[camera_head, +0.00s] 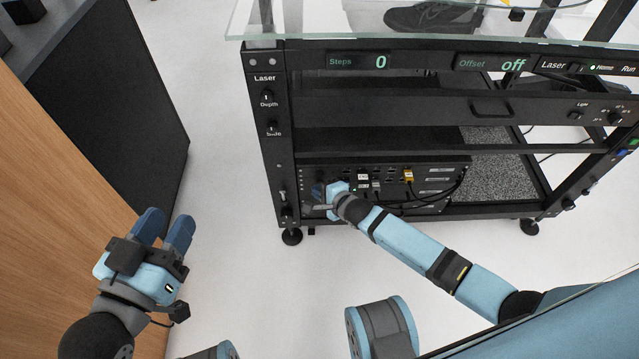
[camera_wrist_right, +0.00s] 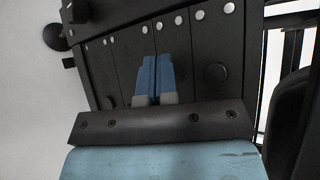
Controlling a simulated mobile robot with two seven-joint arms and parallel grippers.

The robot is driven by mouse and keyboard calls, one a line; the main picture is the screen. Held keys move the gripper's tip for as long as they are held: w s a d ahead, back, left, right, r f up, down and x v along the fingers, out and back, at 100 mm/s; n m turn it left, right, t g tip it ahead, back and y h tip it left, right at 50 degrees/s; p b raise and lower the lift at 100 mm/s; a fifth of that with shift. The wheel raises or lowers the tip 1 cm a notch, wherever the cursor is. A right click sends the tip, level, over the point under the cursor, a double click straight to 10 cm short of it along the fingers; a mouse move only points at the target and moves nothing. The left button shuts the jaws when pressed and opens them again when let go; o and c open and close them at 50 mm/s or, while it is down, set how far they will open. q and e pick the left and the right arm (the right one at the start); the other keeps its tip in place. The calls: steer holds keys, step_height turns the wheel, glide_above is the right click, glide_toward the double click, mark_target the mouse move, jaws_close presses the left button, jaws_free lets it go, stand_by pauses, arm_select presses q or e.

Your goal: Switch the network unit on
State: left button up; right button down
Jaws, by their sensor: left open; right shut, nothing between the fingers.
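The network unit (camera_head: 395,188) is a black box with ports and several plugged cables, low in the dark rack. My right gripper (camera_head: 319,191) is shut and empty at the left end of its front face. In the right wrist view, the blue fingertips (camera_wrist_right: 156,60) are together in front of a black panel (camera_wrist_right: 125,50) with silver screws. I cannot tell whether they touch it. No power switch can be made out; the fingers cover part of the panel. My left gripper (camera_head: 167,225) is open and empty, far left of the rack, over the floor.
The rack's left post (camera_head: 268,150) carries Laser, Depth and Side labels with small controls. A glass top (camera_head: 330,20) and a display reading Steps 0, Offset off (camera_head: 420,62) are above. A wooden and dark cabinet (camera_head: 110,90) stands left. White floor lies between.

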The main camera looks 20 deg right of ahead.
steer(key=shift+s+a+p, duration=0.25)
steer(key=shift+s+p, duration=0.45)
steer(key=shift+s, duration=0.05)
